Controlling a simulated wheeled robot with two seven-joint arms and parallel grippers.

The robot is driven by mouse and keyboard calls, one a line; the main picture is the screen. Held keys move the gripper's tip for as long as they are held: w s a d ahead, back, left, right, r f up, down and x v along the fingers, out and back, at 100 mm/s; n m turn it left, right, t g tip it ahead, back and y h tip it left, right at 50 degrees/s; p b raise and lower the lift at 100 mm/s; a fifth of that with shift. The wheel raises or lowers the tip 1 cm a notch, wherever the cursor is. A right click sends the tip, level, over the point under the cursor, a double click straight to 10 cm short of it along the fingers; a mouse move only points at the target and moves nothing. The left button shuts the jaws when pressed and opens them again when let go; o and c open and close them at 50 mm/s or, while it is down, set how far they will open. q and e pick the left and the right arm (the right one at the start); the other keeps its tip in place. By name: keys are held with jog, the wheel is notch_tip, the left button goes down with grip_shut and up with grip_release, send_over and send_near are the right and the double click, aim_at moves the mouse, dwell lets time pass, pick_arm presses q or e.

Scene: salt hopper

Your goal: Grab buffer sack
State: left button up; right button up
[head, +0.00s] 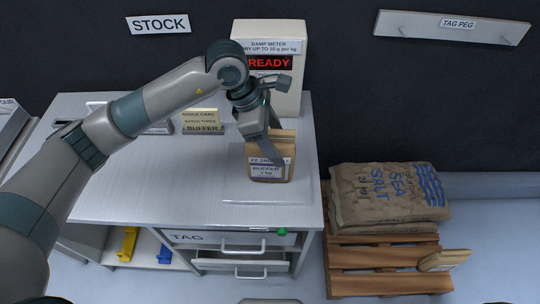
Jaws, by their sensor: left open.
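The buffer sack (270,172) is a small brown paper bag with a white label reading "BUFFER 1 kg". It stands upright near the right side of the grey bench top. The other finger is mostly hidden, so I cannot tell whether the jaws touch the sack. My right gripper does not show.
The damp meter (277,48), with "READY" in red, stands close behind the sack. A stock card (201,120) marked "BUFFER" stands to the left. The bench (125,190) has a drawer marked "TAG". Salt sacks (390,195) lie on a wooden pallet (375,284) at right.

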aim_at(279, 133)
pick_arm(q)
jog(key=shift+c, duration=0.2)
grip_shut()
jog(key=shift+r, duration=0.15)
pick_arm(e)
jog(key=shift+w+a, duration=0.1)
